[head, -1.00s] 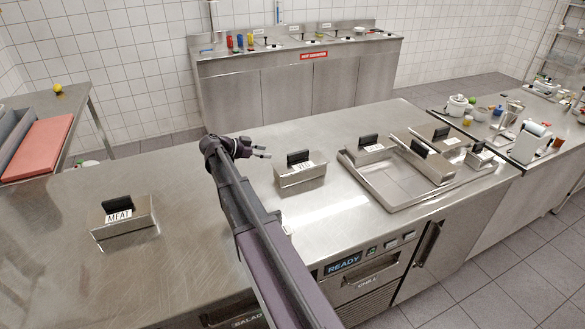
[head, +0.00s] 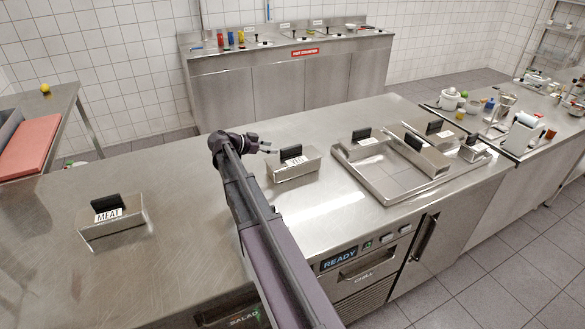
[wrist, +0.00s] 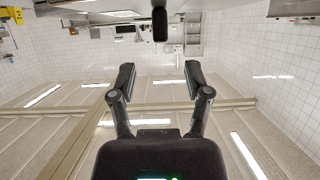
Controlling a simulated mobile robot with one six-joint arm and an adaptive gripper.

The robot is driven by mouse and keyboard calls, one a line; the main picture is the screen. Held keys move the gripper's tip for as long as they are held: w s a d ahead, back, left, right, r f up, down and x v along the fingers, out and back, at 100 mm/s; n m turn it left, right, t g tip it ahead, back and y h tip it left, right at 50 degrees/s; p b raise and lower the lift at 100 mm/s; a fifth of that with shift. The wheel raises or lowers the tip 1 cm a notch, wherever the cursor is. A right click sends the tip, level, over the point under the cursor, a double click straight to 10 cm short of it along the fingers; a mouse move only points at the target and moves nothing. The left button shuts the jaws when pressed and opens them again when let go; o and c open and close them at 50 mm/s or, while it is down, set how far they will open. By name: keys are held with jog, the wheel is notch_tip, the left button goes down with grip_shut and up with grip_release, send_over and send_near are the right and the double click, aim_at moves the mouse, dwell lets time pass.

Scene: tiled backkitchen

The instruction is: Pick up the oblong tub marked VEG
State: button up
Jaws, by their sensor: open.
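The VEG tub (head: 296,173) is a small oblong steel box with a black upright handle and a white label on its front. It stands upright on the steel counter in the head view, left of the tray. The label is small and only partly readable. My gripper (head: 270,147) is open and empty just left of the handle, at about its height, with a small gap between. In the wrist view my gripper (wrist: 157,74) shows two spread fingers with nothing between them. A dark upright shape (wrist: 160,24) shows beyond them; I cannot tell if it is the handle.
A similar tub marked MEAT (head: 114,230) stands far left on the counter. A shallow steel tray (head: 373,186) to the right holds several more tubs with black handles. The counter between the MEAT tub and my arm is clear.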

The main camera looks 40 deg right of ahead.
aim_at(288, 148)
jog(key=shift+b+x, duration=0.4)
jog(key=shift+x, duration=1.15)
jog(key=shift+b+x, duration=0.8)
jog(key=shift+x, duration=1.85)
jog(key=shift+r, duration=0.15)
grip_shut()
